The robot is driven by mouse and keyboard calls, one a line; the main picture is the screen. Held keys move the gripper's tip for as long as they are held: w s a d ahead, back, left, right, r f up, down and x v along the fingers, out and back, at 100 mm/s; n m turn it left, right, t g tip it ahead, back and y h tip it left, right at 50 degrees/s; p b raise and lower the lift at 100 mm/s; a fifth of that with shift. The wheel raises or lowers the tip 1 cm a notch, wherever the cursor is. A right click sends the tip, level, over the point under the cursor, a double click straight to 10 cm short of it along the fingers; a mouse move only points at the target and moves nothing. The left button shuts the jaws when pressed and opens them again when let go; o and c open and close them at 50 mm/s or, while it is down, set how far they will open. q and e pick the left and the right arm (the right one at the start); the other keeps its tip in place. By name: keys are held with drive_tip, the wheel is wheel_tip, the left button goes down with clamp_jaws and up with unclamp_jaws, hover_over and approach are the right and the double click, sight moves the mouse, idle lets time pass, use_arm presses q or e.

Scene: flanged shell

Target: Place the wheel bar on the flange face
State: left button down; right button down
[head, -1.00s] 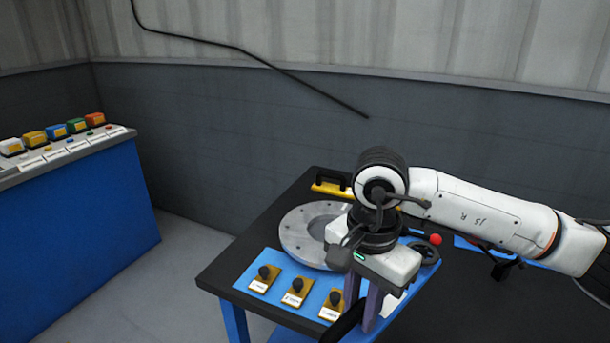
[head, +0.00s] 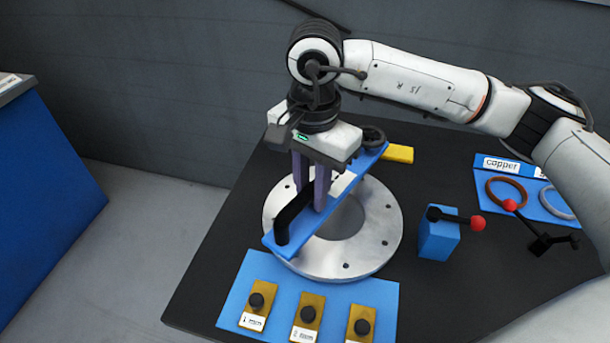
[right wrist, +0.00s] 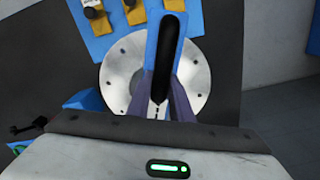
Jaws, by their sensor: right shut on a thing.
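The wheel bar (head: 348,183) is a long blue bar with a black handle and a dark wheel at its far right end. My right gripper (head: 310,203) is shut on the black handle from above. The bar crosses diagonally over the flange face (head: 378,236), a grey metal ring with bolt holes and a central opening. I cannot tell whether the bar touches the face. In the right wrist view, the bar (right wrist: 151,48) and its handle run upward from the gripper (right wrist: 165,108), across the flange face (right wrist: 116,76). My left gripper is not in view.
A blue mat (head: 239,287) with several knobbed yellow gauges lies in front of the flange. A blue block (head: 438,238) with a red-tipped lever stands to its right. A yellow piece (head: 398,153) lies behind. Copper ring (head: 506,191) and another ring lie farther right.

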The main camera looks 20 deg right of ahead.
sight(312, 210)
drive_tip(key=shift+s+f, duration=0.2)
drive_tip(key=shift+f, duration=0.6)
drive_tip(key=shift+w+f+b, duration=0.1)
drive_tip(key=shift+f+b, duration=0.6)
drive_tip(key=shift+f, duration=1.6)
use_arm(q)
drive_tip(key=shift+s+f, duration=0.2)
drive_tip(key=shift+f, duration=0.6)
use_arm(e)
drive_tip(key=shift+f, duration=0.1)
use_arm(q)
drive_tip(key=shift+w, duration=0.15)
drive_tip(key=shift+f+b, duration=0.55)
drive_tip(key=shift+b, duration=0.05)
use_arm(e)
drive_tip(key=shift+f, duration=0.5)
drive_tip(key=c, duration=1.5)
unclamp_jaws()
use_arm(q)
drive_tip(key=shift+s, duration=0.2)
use_arm(e)
drive_tip(key=shift+f, duration=0.1)
